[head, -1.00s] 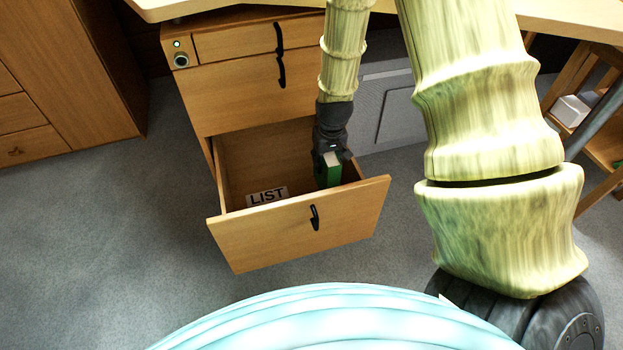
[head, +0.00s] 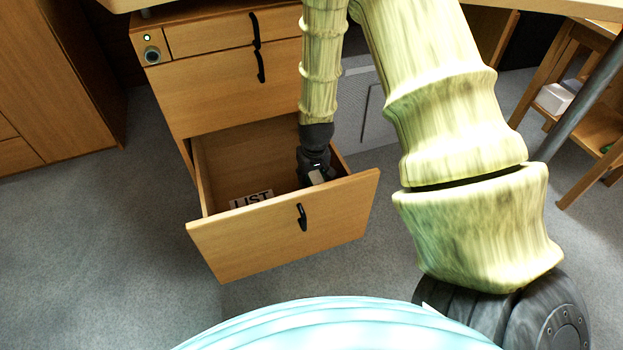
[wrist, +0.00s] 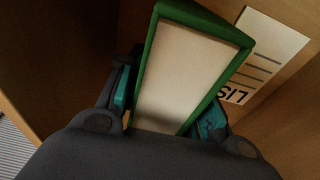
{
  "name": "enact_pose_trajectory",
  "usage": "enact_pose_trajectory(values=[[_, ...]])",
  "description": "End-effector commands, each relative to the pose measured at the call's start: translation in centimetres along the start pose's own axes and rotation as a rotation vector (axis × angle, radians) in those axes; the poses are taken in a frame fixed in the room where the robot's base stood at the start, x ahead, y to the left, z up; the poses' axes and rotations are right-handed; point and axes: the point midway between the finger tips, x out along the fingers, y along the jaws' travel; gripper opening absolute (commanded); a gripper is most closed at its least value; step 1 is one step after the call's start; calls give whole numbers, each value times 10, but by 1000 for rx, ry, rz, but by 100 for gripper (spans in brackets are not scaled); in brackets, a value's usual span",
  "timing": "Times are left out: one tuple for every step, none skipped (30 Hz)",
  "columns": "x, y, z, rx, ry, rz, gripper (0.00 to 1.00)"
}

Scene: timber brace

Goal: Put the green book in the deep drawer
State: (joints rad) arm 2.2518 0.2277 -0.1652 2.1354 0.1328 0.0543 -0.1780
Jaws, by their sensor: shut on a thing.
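The green book (wrist: 185,72), with pale pages inside a green cover, is between the two fingers of my gripper (wrist: 170,112) in the wrist view. My gripper is shut on it. In the head view my gripper (head: 316,172) is down inside the open deep drawer (head: 290,228), near its right side. Whether the book touches the drawer floor is hidden.
A paper marked LIST (head: 251,199) lies in the drawer, left of my gripper; it also shows in the wrist view (wrist: 262,58). Two shut drawers (head: 230,85) are above. A wooden shelf stand (head: 590,120) is at the right.

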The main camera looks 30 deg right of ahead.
Motion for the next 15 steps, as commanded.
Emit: enact_pose_trajectory(values=[[-1,0,0,0,1,0,0],[-1,0,0,0,1,0,0],[0,0,0,0,0,0,0],[0,0,0,0,0,0,0],[1,0,0,0,0,0,0],[2,0,0,0,0,0,0],[2,0,0,0,0,0,39],[2,0,0,0,0,0,44],[2,0,0,0,0,0,52],[2,0,0,0,0,0,57],[2,0,0,0,0,0,57],[2,0,0,0,0,0,57],[2,0,0,0,0,0,57],[2,0,0,0,0,0,57],[2,0,0,0,0,0,57]])
